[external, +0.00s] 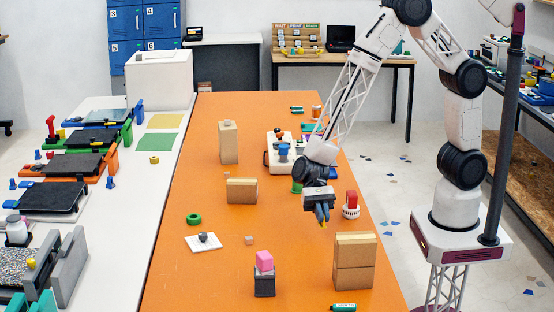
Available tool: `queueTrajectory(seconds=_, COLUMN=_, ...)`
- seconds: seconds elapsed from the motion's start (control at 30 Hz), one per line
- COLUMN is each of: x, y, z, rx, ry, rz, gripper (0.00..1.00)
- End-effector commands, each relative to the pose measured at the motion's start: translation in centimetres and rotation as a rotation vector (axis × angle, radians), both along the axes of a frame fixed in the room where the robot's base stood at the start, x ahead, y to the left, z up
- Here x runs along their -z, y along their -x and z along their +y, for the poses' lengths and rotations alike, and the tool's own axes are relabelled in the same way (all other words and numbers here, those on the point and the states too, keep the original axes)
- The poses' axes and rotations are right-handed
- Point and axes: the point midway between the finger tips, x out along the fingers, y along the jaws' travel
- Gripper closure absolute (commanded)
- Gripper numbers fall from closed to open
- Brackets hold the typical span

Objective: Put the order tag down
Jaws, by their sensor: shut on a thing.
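My gripper (322,217) is over the right part of the orange table, pointing down, with its blue fingers close together. It is shut on the order tag (323,224), of which only a small yellow bit shows at the fingertips. The rest of the tag is hidden by the fingers. The tag appears to be above the table, but I cannot tell the exact height from this view.
The orange table (215,285) holds a red-and-white round item (351,205) just right of my gripper and stacked tan boxes (354,262) in front right.

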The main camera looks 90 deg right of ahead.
Motion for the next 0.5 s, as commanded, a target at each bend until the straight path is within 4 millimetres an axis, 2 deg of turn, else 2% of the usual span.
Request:
queueTrajectory(seconds=0.1, x=0.0, y=0.4, z=-2.7, rx=0.030, ry=0.004, rz=0.001, gripper=1.00)
queueTrajectory(seconds=0.5, x=-0.1, y=2.6, z=-10.7, rx=0.122, ry=0.017, rz=-0.002, gripper=1.00)
